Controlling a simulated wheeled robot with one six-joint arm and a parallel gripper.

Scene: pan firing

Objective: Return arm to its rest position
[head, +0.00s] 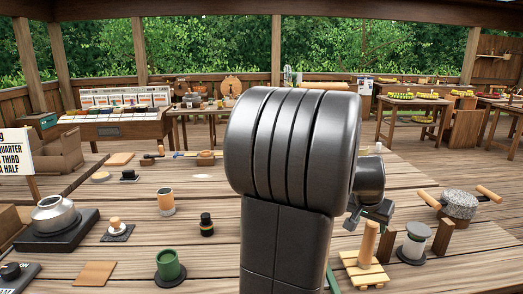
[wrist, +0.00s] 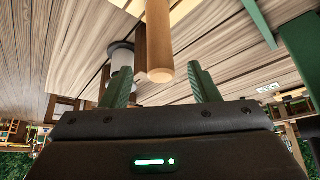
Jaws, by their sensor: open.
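My gripper (wrist: 155,70) is open, with its two green fingers spread apart in the wrist view. A wooden peg (wrist: 158,30) shows between and beyond the fingers, and neither finger visibly touches it. In the head view my dark arm fills the middle and hides part of the table. The wrist end of the arm shows to its right, above the upright peg (head: 367,243) on a small slatted wooden base (head: 366,272). The fingertips are hard to make out there.
The wooden table (head: 210,262) holds a metal pot (head: 52,214), a green cup (head: 169,266), a black-topped jar (head: 206,224) and a grey jar (head: 414,243) beside a wooden block (head: 443,236). A stone mill (head: 459,203) with wooden handles stands at right. Bare boards lie between them.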

